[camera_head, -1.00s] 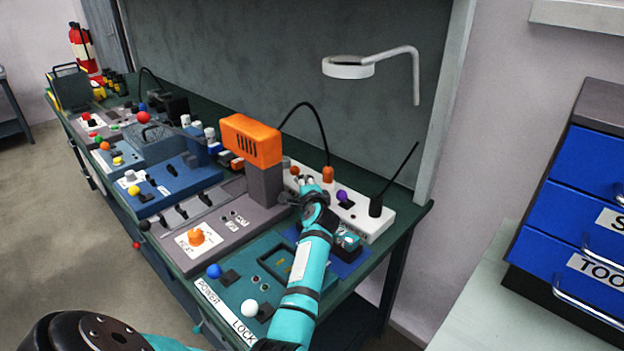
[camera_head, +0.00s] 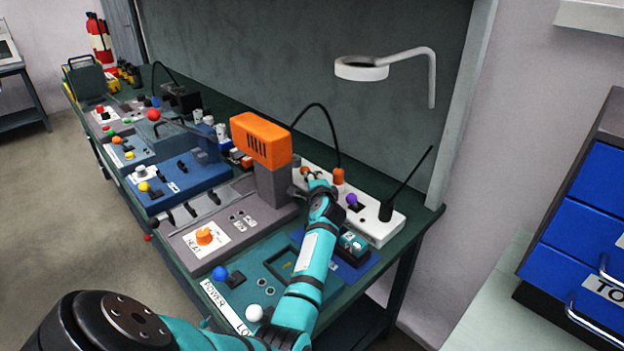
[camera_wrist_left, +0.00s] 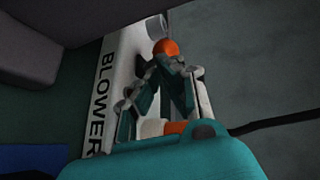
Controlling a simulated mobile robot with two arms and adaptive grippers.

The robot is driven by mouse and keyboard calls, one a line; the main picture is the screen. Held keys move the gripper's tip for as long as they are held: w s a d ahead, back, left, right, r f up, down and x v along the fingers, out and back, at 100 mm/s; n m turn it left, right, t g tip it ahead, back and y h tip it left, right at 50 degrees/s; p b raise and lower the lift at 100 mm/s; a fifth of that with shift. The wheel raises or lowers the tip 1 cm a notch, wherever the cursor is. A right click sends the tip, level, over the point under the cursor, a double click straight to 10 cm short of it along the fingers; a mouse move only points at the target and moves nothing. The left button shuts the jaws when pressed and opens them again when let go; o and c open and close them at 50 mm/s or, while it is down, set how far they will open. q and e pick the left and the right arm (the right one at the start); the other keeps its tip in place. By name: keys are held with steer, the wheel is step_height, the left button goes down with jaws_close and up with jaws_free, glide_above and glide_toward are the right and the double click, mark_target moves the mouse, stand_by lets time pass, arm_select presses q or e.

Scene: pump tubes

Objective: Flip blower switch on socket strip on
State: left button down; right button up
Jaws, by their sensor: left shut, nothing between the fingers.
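The white socket strip (camera_head: 385,228) lies along the back right of the bench. An orange ball-tipped switch (camera_head: 304,171) is at its far end; in the left wrist view the orange ball (camera_wrist_left: 165,48) is just beyond the fingertips, with the word BLOWER (camera_wrist_left: 102,100) printed on the strip beside the fingers. My left gripper (camera_head: 314,179) is shut and empty, over the strip just beside the orange ball; it also shows in the left wrist view (camera_wrist_left: 170,63). Whether it touches the ball I cannot tell. The switch's base is hidden behind the fingers. My right gripper is not in view.
An orange plug (camera_head: 338,176) with a black cable and a purple-balled switch (camera_head: 351,200) are on the strip near my gripper. The orange-topped blower (camera_head: 260,140) stands tall at the left. A black plug (camera_head: 386,210) is at the strip's near end.

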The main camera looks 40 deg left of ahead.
arm_select(q)
steer(key=shift+r, duration=0.1)
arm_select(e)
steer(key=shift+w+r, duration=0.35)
arm_select(q)
steer(key=shift+w+r+m+g+p, duration=0.3)
steer(key=shift+m+g+p, duration=0.2)
steer(key=shift+p, duration=0.3)
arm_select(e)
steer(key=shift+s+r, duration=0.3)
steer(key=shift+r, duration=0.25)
arm_select(q)
steer(key=shift+w+r+m+h+p, duration=0.15)
steer(key=shift+w+m+h+p, duration=0.15)
steer(key=shift+w+d+m+g, duration=0.1)
steer(key=shift+w+m+g, duration=0.2)
steer(key=shift+g, duration=0.3)
steer(key=shift+w+r+m+g, duration=0.1)
steer(key=shift+w+m+g, duration=0.05)
steer(key=shift+m+g, duration=0.15)
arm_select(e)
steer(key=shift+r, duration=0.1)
arm_select(q)
steer(key=shift+w+b, duration=0.1)
steer(key=shift+b, duration=0.2)
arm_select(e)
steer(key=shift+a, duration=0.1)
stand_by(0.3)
arm_select(q)
steer(key=shift+r, duration=0.15)
